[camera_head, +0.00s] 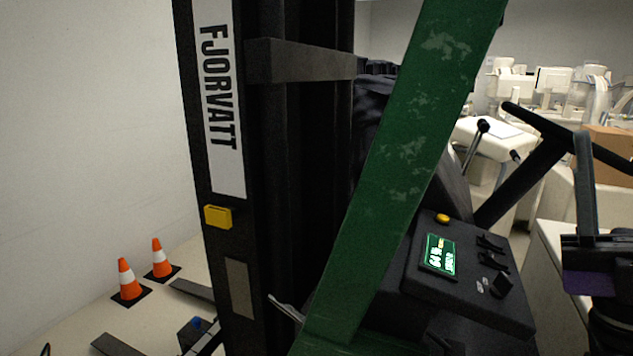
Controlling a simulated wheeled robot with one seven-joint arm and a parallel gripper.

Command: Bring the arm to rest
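At the right edge of the head view, a grey upright finger on a dark block with a purple band looks like my gripper (600,215). It stands in front of the dark wheel rim of a forklift. The frame edge cuts it off, and no second finger shows clearly. Whether it is open or shut, or holds anything, cannot be seen. Most of the rest of my arm is out of view.
A forklift fills the middle, with a black mast (225,255), a slanted green bar (405,150) and a control console (470,280) with a lit display. Two orange cones (127,280) stand on the floor at left. White equipment (545,85) and a cardboard box (608,155) are behind at right.

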